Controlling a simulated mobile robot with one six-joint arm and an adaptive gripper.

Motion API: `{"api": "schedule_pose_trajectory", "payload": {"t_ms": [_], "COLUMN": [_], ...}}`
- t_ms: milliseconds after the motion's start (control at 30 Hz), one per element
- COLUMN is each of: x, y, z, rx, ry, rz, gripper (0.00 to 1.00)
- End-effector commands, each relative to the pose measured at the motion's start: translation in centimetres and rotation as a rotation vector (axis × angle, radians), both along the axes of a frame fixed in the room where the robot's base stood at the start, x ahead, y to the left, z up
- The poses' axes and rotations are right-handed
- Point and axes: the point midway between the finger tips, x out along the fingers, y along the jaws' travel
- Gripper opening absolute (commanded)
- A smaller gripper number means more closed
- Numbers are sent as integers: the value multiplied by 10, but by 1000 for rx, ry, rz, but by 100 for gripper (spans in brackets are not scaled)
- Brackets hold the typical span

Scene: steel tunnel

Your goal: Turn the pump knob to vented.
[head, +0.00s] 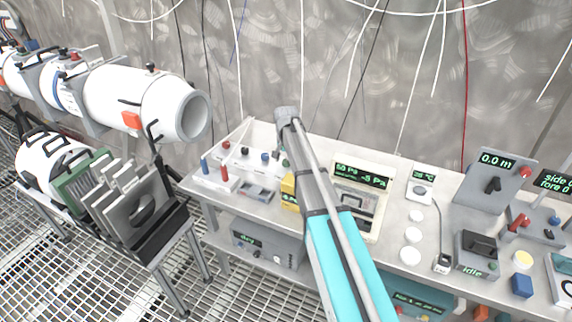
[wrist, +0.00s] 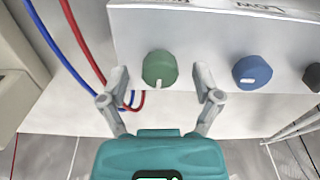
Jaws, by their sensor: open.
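In the wrist view a green knob (wrist: 160,68) sits on a pale panel, with a short white mark at its lower edge. My gripper (wrist: 161,78) is open, one finger on each side of this knob, with gaps showing on both sides. A blue knob (wrist: 252,72) and a dark knob (wrist: 315,77) stand to the right. Upside-down lettering, seemingly "LOW", shows above. No "vented" label is readable, so I cannot tell which knob is the pump's. In the head view the green knob (head: 284,161) shows beside my arm, which hides my gripper.
Red and blue cables (wrist: 75,45) run left of the knobs. On the bench, a display unit (head: 362,178) stands right of my arm and a yellow box (head: 289,190) beside it. A box reading "dry" (head: 262,243) is on the lower shelf.

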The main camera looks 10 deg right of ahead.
Motion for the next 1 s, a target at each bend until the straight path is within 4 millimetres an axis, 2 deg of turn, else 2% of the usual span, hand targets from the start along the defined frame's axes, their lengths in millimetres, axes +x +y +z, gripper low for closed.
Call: {"api": "schedule_pose_trajectory", "payload": {"t_ms": [400,467,833,867,1000], "x": [0,0,0,0,0], "y": [0,0,0,0,0], "z": [-2,-2,-2,-2,-3], "rx": [0,0,0,0,0], "ry": [0,0,0,0,0], "rz": [0,0,0,0,14], "gripper": [82,73,4,0,0]}}
